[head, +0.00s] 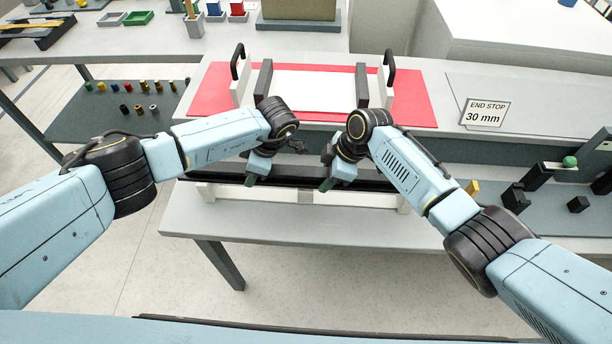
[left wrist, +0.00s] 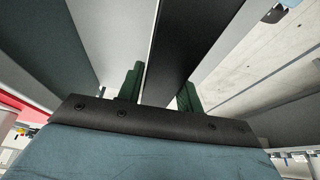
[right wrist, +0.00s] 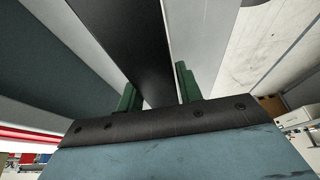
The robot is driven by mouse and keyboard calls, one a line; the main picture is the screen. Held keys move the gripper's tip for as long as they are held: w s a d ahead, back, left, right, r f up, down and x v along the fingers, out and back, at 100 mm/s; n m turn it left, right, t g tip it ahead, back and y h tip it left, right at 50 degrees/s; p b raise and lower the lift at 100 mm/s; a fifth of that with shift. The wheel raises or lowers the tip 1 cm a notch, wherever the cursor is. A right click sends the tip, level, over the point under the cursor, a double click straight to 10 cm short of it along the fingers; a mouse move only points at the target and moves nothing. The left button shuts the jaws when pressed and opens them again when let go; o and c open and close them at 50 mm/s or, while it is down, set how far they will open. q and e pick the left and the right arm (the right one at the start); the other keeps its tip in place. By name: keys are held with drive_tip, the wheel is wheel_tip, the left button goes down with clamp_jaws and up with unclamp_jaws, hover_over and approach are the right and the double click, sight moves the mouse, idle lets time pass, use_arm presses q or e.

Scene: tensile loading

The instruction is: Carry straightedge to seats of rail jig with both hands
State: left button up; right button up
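The straightedge appears to be a long black bar (head: 300,184) lying left to right along the front of the bench. My left gripper (head: 257,181) reaches down at the bar left of its middle, and my right gripper (head: 330,183) just right of its middle. In the left wrist view the green fingers (left wrist: 160,92) stand on either side of the bar (left wrist: 180,45). In the right wrist view the green fingers (right wrist: 158,92) also straddle the bar (right wrist: 140,45), with a narrow light gap beside one finger. Both look open; fingertips are partly hidden. I cannot tell which fixture is the rail jig.
Behind lies a red mat (head: 212,95) with a white plate (head: 313,88), dark side bars and two black handles (head: 390,65). Small coloured parts sit on a lower shelf (head: 105,112) at left; dark blocks (head: 515,198) stand right.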

use_arm(q)
clamp_jaws()
use_arm(e)
clamp_jaws()
idle(0.7)
use_arm(q)
drive_tip(key=shift+w+r, duration=0.15)
use_arm(e)
drive_tip(key=shift+w+a+r, duration=0.1)
drive_tip(key=shift+w+r, duration=0.05)
drive_tip(key=shift+r, duration=0.05)
